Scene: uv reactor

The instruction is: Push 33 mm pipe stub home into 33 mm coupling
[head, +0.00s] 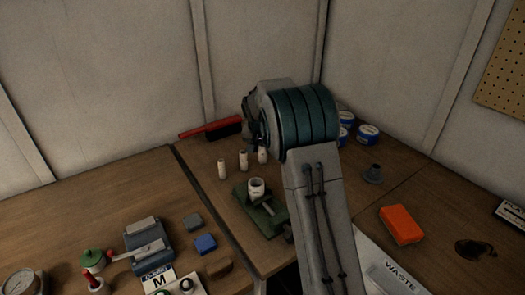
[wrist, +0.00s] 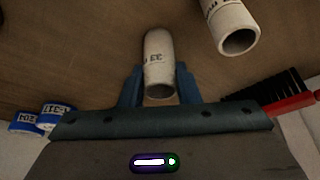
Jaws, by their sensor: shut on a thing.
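The 33 mm pipe stub (wrist: 158,62), white and marked 33, sits between the two blue fingers of my gripper (wrist: 158,72) in the wrist view. My gripper is shut on it. In the head view the arm hides most of the gripper, and three white stubs stand on the wooden bench. The rightmost white stub (head: 262,156) is closest to my gripper and is probably the held one. A wide white coupling (head: 256,188) stands upright, mouth up, in a green vise nearer the camera. Its size mark is not readable, and its mouth looks empty.
Two other stubs (head: 222,169) (head: 243,160) stand to the left. A second pipe (wrist: 235,28) shows in the wrist view. A red-handled brush (head: 222,130) lies behind.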

